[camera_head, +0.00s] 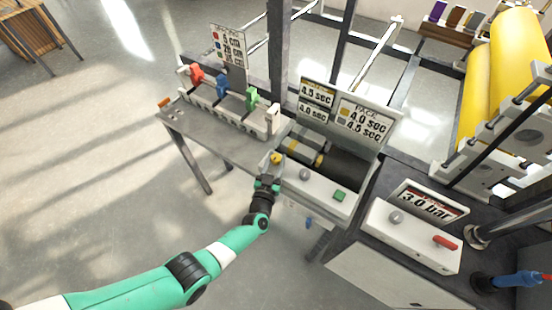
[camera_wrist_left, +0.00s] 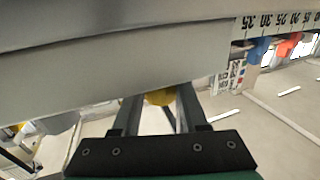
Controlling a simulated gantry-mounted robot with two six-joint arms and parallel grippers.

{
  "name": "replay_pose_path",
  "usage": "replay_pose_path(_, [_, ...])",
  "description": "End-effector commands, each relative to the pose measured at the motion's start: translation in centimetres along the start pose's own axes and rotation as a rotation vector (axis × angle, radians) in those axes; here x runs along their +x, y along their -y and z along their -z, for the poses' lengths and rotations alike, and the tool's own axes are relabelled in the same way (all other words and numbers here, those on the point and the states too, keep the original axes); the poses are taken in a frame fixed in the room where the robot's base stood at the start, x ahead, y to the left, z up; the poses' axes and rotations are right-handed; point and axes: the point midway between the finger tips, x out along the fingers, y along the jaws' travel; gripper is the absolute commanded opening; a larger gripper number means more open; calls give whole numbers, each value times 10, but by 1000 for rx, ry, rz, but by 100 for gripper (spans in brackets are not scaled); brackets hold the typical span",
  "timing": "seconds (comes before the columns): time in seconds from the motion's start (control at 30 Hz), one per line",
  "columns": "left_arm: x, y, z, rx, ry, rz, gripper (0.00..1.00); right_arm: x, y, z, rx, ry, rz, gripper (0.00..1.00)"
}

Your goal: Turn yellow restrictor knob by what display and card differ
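The yellow restrictor knob (camera_head: 277,158) is at the left end of the white control panel (camera_head: 318,194); it also shows between the fingers in the left wrist view (camera_wrist_left: 161,97), its upper part hidden by the panel. My left gripper (camera_head: 268,164) is at this knob, fingers apart on either side; I cannot tell whether they press on it. The display (camera_head: 317,92) above reads 4.5 SEC, with a 4.0 SEC plate (camera_head: 313,110) below. The PACE card (camera_head: 365,119) beside it reads 4.0 SEC and 4.5 SEC. My right gripper is not in view.
A grey knob (camera_head: 305,174) and a green button (camera_head: 340,196) share the panel. A 3.0 bar gauge (camera_head: 428,203) and a red-handled box (camera_head: 414,235) are at right. Open floor is at left.

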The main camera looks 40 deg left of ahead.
Motion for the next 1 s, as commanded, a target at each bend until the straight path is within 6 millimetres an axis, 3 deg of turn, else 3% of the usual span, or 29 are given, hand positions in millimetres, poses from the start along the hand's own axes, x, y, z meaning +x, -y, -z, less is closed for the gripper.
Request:
replay_pose_path(0.03, [0,0,0,1,-1,0,50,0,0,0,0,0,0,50])
replay_pose_path(0.17, [0,0,0,1,-1,0,73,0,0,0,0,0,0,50])
replay_pose_path(0.53, [-6,0,1,2,2,-2,73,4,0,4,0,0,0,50])
replay_pose_path(1.0, [-103,-1,3,1,1,-4,73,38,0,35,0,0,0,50])
